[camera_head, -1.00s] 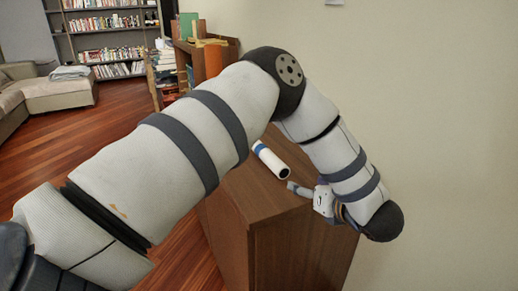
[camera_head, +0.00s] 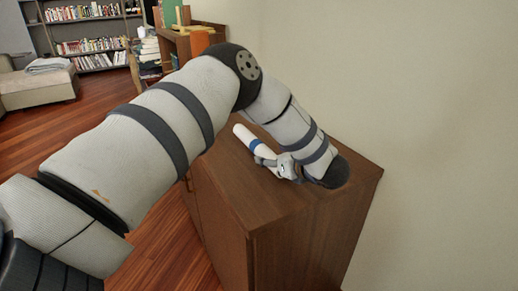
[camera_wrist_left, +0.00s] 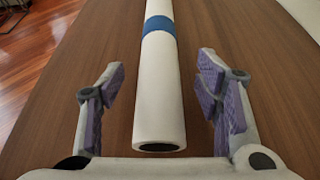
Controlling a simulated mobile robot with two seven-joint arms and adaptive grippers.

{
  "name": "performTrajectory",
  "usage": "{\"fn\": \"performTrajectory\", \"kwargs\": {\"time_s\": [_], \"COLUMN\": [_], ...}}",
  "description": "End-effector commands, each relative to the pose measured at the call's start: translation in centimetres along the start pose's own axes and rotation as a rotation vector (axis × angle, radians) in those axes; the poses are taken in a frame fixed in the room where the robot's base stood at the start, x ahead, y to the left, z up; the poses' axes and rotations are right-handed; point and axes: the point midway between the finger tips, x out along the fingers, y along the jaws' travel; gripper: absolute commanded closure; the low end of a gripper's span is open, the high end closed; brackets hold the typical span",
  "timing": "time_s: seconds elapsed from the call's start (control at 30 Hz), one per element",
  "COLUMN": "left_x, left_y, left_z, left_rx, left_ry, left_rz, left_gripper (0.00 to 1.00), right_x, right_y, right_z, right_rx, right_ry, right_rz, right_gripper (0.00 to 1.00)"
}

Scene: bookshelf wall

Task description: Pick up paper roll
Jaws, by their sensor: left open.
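The paper roll (camera_head: 247,137) is a white tube with a blue band, lying on top of the wooden cabinet (camera_head: 228,176). In the left wrist view the paper roll (camera_wrist_left: 159,95) runs away from the camera, its hollow near end toward me. My left gripper (camera_head: 270,164) is at the roll's near end in the head view. In the left wrist view the left gripper (camera_wrist_left: 160,90) is open, with one purple-padded finger on each side of the roll and a gap on both sides. My right gripper is not in view.
A plain wall stands close on the right of the cabinet. Behind are a wooden shelf with books (camera_head: 150,52), a large bookshelf (camera_head: 92,38) and a sofa (camera_head: 36,88). The cabinet top around the roll is otherwise clear.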

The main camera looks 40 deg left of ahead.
Motion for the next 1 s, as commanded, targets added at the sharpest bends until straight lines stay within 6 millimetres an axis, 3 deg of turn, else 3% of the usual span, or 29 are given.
{"fn": "performTrajectory", "kwargs": {"time_s": [0.1, 0.33, 0.57, 0.6, 0.87, 1.0], "left_x": [1.6, 1.8, 1.8, 1.8, 1.7, 1.1], "left_y": [0.1, 0.1, 0.1, 0.1, 0.1, 0.0], "left_z": [-0.2, 0.0, 0.0, 0.0, 0.1, 1.5], "left_rx": [0.002, 0.001, 0.001, 0.001, 0.0, -0.004], "left_ry": [0.002, 0.001, 0.001, 0.001, 0.0, -0.001], "left_rz": [0.003, 0.001, 0.001, 0.001, 0.001, -0.001], "left_gripper": [0.42, 0.42, 0.94, 0.96, 0.96, 0.96], "right_x": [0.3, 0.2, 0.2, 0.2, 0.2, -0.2], "right_y": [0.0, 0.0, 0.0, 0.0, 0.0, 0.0], "right_z": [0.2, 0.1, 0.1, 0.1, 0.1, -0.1], "right_rx": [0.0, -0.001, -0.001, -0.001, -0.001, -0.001], "right_ry": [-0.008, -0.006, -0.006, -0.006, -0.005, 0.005], "right_rz": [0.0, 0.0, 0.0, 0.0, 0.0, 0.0], "right_gripper": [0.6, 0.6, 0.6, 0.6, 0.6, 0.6]}}
